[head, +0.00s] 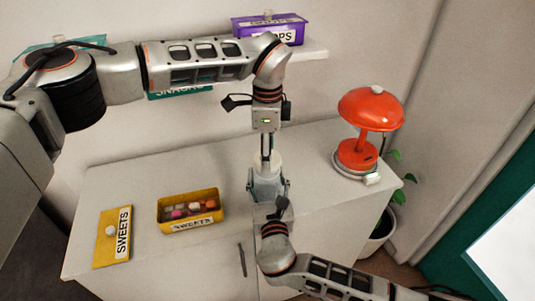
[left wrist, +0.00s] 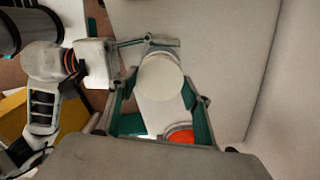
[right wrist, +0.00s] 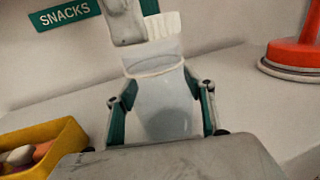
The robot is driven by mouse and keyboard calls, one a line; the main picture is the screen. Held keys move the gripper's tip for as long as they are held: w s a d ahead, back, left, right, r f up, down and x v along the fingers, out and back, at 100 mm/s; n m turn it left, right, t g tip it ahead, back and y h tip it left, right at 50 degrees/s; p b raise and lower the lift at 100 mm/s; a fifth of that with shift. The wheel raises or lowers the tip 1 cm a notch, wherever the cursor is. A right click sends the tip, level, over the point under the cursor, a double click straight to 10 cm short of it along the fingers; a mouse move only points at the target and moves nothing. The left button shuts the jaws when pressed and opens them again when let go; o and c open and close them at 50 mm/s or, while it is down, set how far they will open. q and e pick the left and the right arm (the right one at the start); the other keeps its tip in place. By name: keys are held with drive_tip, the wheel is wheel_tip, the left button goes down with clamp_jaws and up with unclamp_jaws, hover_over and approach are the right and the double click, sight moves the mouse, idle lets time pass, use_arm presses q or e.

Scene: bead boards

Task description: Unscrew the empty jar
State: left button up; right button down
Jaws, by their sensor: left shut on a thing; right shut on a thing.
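The jar (right wrist: 165,105) is clear and looks empty; it stands upright on the cabinet top. My right gripper (head: 268,188) is shut around its body, one pad on each side in the right wrist view (right wrist: 165,112). The jar's white ribbed lid (right wrist: 163,24) is at the top, above the neck; I cannot tell whether it still touches the thread. My left gripper (head: 266,150) points straight down and is shut on the lid. The lid's round top shows between the fingers in the left wrist view (left wrist: 160,77). The fingers hide part of the lid.
An open yellow sweets box (head: 190,208) and its yellow lid (head: 113,238) lie left on the cabinet top (head: 140,190). A red lamp (head: 369,110) stands at the right. A purple box (head: 270,28) is on the wall shelf. Bare surface lies between jar and lamp.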

use_arm(q)
drive_tip(key=shift+r, duration=1.95)
use_arm(e)
drive_tip(key=c, duration=0.8)
unclamp_jaws()
drive_tip(key=s, duration=0.8)
drive_tip(key=s+d, duration=0.1)
drive_tip(key=s, duration=0.3)
drive_tip(key=shift+d, duration=0.1)
